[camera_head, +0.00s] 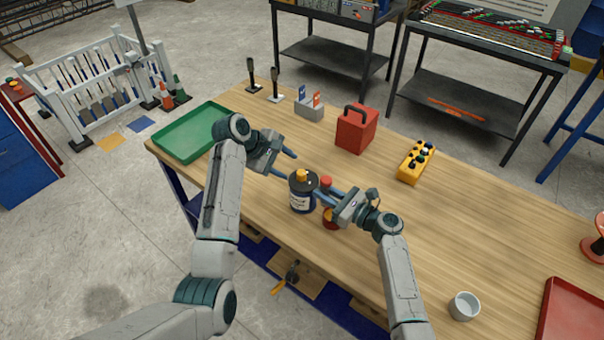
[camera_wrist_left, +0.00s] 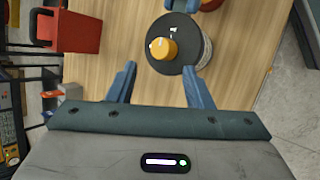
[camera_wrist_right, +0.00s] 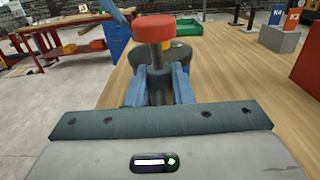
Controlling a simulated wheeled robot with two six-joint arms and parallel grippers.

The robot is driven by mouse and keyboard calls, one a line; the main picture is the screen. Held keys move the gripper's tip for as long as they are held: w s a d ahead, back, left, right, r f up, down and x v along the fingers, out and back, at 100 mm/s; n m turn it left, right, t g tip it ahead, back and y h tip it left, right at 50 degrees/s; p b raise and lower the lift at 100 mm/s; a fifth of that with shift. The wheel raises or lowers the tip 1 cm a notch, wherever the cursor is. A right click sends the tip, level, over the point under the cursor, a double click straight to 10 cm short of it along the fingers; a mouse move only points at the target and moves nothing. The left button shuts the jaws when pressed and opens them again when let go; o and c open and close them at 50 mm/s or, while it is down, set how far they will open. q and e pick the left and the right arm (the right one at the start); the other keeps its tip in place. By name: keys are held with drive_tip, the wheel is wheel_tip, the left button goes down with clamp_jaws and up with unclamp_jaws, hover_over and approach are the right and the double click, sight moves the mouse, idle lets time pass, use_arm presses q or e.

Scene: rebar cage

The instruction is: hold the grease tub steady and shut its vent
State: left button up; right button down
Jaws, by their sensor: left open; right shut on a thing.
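The grease tub (camera_head: 301,196) is a dark round tub with a white label, upright on the table. In the left wrist view its dark lid (camera_wrist_left: 178,62) carries an orange vent knob (camera_wrist_left: 163,48), with a small white mark on the lid. My left gripper (camera_head: 289,165) is open and empty, its fingers pointing toward the tub but apart from it. My right gripper (camera_head: 325,192) is shut on the dark neck of a red-capped thing (camera_wrist_right: 155,30) beside the tub.
A green tray (camera_head: 190,133) lies at the far left of the table. A red box (camera_head: 356,130), a yellow block with black knobs (camera_head: 414,163) and a grey holder (camera_head: 309,108) stand behind. A white cup (camera_head: 464,306) and red tray (camera_head: 574,315) are at right.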

use_arm(q)
wheel_tip(320, 180, down, 2)
drive_tip(key=a+m+t+h, duration=0.1)
drive_tip(key=m+h, duration=0.1)
drive_tip(key=m, duration=0.3)
drive_tip(key=m+t+h, duration=0.4)
drive_tip(key=m+t, duration=0.4)
drive_tip(key=m, duration=0.8)
approach(298, 176)
drive_tip(key=x, duration=1.1)
drive_tip(key=shift+w+d, duration=0.15)
drive_tip(key=shift+c, duration=0.3)
